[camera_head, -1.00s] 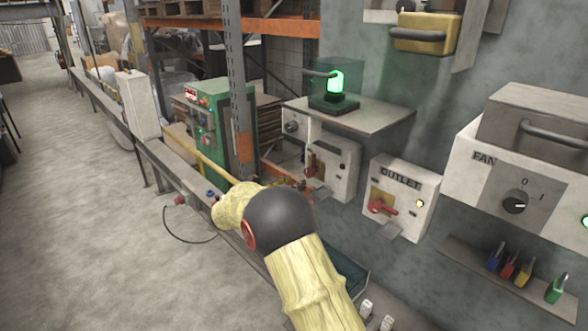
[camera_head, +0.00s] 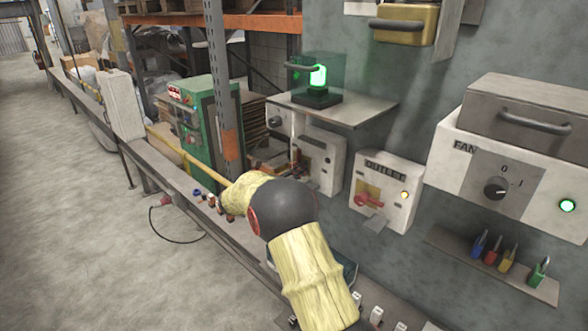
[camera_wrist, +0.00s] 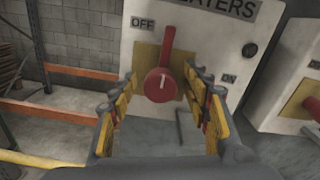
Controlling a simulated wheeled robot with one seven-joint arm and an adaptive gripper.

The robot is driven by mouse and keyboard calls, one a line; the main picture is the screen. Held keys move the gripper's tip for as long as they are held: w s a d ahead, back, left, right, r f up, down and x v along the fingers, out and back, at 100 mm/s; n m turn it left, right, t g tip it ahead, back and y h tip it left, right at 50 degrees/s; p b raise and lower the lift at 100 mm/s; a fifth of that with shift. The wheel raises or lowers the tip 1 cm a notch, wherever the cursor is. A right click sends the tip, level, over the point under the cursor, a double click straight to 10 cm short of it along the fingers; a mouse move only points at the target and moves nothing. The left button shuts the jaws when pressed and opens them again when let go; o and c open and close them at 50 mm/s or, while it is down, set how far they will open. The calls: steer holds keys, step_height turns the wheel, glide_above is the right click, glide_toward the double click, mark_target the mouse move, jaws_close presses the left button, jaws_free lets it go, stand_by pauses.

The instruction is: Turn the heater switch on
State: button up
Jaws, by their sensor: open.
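The white heater box (camera_wrist: 205,40) fills the upper middle of the wrist view, its label partly cut off at the top. Its red rotary switch (camera_wrist: 160,84) sits on a yellow plate, with the handle pointing up near the OFF mark (camera_wrist: 142,23). The ON mark (camera_wrist: 228,79) is at lower right. The round lamp (camera_wrist: 250,50) on the box is dark. My gripper (camera_wrist: 160,88) is open, with one yellow-padded finger on each side of the switch. Contact with the switch cannot be told. In the head view the heater box (camera_head: 325,165) stands beyond my arm.
The outlet box (camera_head: 395,205) with a red switch and lit amber lamp is right of the heater box. The fan box (camera_head: 470,190) is farther right. A shelf (camera_head: 335,108) with a green lamp (camera_head: 317,77) is above. A rack post (camera_head: 222,100) stands left.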

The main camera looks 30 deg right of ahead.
steer(key=c, duration=1.1)
steer(key=shift+c, duration=0.4)
